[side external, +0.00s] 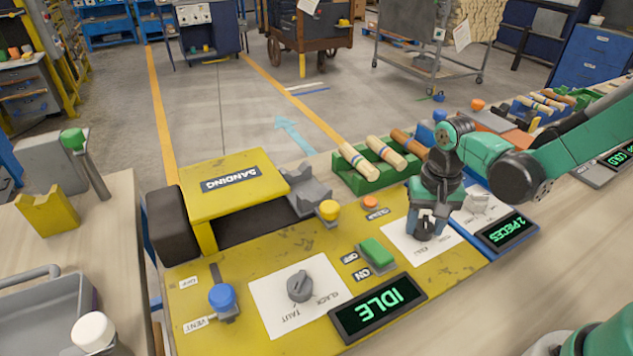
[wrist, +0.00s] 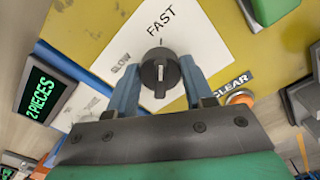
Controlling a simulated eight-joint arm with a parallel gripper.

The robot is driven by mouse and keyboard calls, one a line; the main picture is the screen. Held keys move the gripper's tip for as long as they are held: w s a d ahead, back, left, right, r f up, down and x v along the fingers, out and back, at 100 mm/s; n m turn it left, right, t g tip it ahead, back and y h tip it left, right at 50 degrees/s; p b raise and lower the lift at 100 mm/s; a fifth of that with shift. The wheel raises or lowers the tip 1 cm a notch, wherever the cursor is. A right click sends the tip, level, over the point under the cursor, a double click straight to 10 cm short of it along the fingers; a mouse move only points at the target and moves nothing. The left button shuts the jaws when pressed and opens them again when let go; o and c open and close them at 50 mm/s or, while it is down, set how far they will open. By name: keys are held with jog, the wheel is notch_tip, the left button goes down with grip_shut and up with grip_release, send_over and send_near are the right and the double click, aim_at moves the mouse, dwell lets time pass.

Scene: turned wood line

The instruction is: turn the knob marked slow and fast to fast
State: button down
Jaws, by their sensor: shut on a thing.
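The dark grey knob (wrist: 160,68) sits on a white plate (wrist: 202,42) marked SLOW and FAST in the wrist view. FAST is above the knob and SLOW is to its left. The knob's raised grip runs roughly up and down the picture, roughly in line with a small tick under FAST. I cannot tell for sure which end is its pointer. My gripper (wrist: 163,78) is shut on the knob, with one blue finger on each side. In the side external view my gripper (side external: 425,232) is down at the plate and hides the knob and most of the lettering.
Close by are an orange CLEAR button (side external: 370,202), a green ON/OFF switch (side external: 377,254) and a yellow-topped lever (side external: 329,211). A second knob (side external: 299,286), marked SLACK and TAUT, stands left of an IDLE display (side external: 378,308). A 2 PIECES display (side external: 507,232) lies right of my gripper.

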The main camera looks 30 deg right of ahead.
aim_at(427, 223)
jog(key=shift+c, duration=1.7)
grip_release()
jog(key=shift+r, duration=2.8)
jog(key=shift+s+r+n+t, duration=0.15)
jog(key=shift+r+n+t, duration=0.15)
jog(key=shift+r, duration=0.2)
notch_tip(427, 223, up, 6)
jog(key=s+a+n+t, duration=0.1)
jog(key=s+n+t, duration=0.1)
jog(key=n+t, duration=0.4)
jog(key=shift+s+f+t, duration=0.2)
jog(key=shift+s+t, duration=0.1)
jog(key=shift+s, duration=0.05)
